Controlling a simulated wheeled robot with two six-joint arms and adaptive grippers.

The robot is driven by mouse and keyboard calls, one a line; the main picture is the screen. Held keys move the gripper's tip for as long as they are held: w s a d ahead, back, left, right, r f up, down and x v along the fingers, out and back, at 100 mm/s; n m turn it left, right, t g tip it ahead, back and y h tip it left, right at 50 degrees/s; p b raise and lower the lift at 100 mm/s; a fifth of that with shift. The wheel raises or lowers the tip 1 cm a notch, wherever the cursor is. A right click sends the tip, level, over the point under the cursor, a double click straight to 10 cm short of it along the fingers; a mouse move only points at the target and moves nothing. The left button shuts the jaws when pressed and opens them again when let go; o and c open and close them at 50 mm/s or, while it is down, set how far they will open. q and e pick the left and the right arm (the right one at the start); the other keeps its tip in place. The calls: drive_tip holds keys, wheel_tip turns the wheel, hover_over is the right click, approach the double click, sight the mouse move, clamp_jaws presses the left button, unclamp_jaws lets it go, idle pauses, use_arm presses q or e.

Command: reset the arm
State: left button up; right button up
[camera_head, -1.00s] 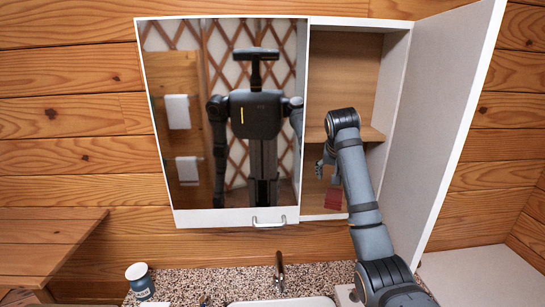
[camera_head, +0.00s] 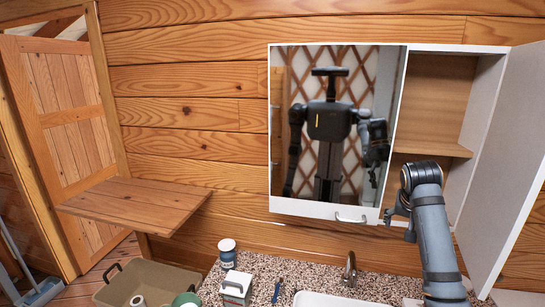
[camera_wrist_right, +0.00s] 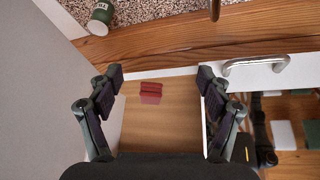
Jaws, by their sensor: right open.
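My right arm (camera_head: 432,235) rises at the right of the head view, in front of the open cabinet (camera_head: 430,105). Its gripper (camera_head: 395,213) is near the cabinet's lower edge, right of the mirror door's handle. In the wrist view the right gripper (camera_wrist_right: 160,78) has its fingers wide apart, with nothing between them. A small red block (camera_wrist_right: 150,92) lies beyond the fingers on the cabinet's wooden inside. I cannot make the block out in the head view. My left gripper is out of view; the mirror shows only my reflection.
The mirror door (camera_head: 333,130) is left of the opening; a white door (camera_head: 505,170) stands open at right. A wooden shelf (camera_head: 135,203) juts out left.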

drive_tip(key=s+a+f+n, duration=0.25)
drive_tip(key=s+f, duration=0.35)
drive_tip(key=f, duration=0.3)
drive_tip(key=s+a+f+n, duration=0.1)
drive_tip(key=s+a+f, duration=0.35)
drive_tip(key=f, duration=0.55)
drive_tip(key=s+a+f+n+y, duration=0.1)
drive_tip(key=s+a+f+n, duration=0.2)
drive_tip(key=s, duration=0.8)
drive_tip(key=s+a+f+n+y, duration=0.1)
drive_tip(key=s+a+f+y, duration=0.2)
drive_tip(key=s, duration=0.7)
wheel_tip(320, 180, down, 35)
drive_tip(key=s+d+g+h+b, duration=0.1)
drive_tip(key=s+d+g+b, duration=0.15)
drive_tip(key=b, duration=0.45)
use_arm(q)
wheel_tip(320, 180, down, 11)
drive_tip(key=b, duration=0.3)
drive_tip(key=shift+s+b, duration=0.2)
drive_tip(key=shift+b, duration=0.2)
use_arm(e)
drive_tip(key=s+d+f, duration=0.1)
drive_tip(key=s+f, duration=1.7)
drive_tip(key=f, duration=0.1)
drive_tip(key=shift+d+f+m+g, duration=0.25)
drive_tip(key=shift+f+m+g, duration=0.05)
drive_tip(key=shift+m+g, duration=0.15)
